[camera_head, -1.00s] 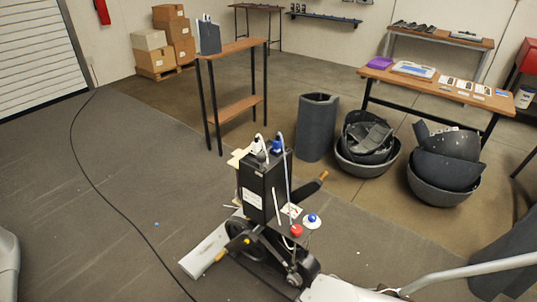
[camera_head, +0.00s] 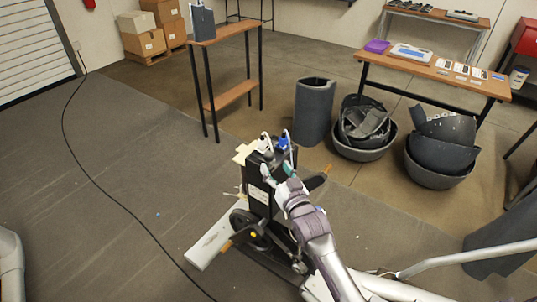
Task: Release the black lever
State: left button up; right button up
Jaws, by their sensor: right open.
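A tall black box (camera_head: 258,193) with a white label stands on a machine with a dark wheel (camera_head: 251,231) and a pale base bar (camera_head: 213,238). White and blue plugs (camera_head: 284,142) sit on its top. A short dark arm with an orange-brown tip (camera_head: 325,170) sticks out to its right; I cannot tell whether this is the black lever. My right gripper (camera_head: 277,173) is open, with its fingertips at the box's upper right side, in front of it. Contact is unclear. The gripper and forearm hide the red and blue knobs. My left gripper is out of view.
A narrow wooden stand (camera_head: 233,93) is behind the machine. A dark grey bin (camera_head: 314,112) and tubs of black shells (camera_head: 366,135) stand to the right, before a wooden table (camera_head: 380,70). A black cable (camera_head: 108,185) crosses the open floor at left.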

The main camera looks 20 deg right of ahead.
aim_at(271, 160)
jog(key=w, duration=0.6)
jog(key=shift+w+a, duration=0.1)
jog(key=shift+a, duration=0.15)
jog(key=shift+c, duration=0.2)
grip_shut()
